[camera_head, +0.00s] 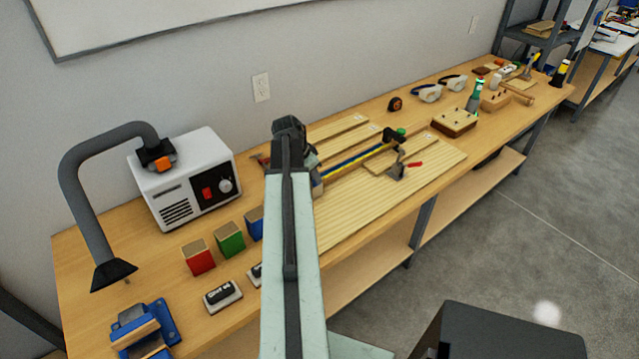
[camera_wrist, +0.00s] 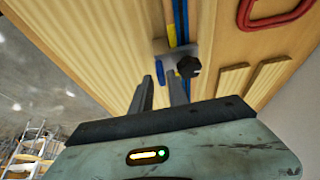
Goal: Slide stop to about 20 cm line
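The stop (camera_wrist: 181,56) is a grey metal block with a blue tab (camera_wrist: 160,72) and a black knob (camera_wrist: 188,67). In the wrist view it sits on a blue rail (camera_wrist: 182,22) with a yellow scale strip. My gripper (camera_wrist: 161,78) has its two dark fingers apart, with the tips just short of the blue tab and roughly either side of it. I see nothing held, and contact is unclear. In the head view the rail and yellow scale (camera_head: 352,163) run right from behind my arm. The arm hides the fingers and most of the stop. No scale numbers are readable.
A black clamp with a green knob (camera_head: 398,132) stands at the rail's far end, and a red-handled clamp (camera_head: 400,170) is in front. Colored blocks (camera_head: 230,238), a white machine (camera_head: 187,180) with a hose, and a blue vise (camera_head: 145,328) are on the left.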

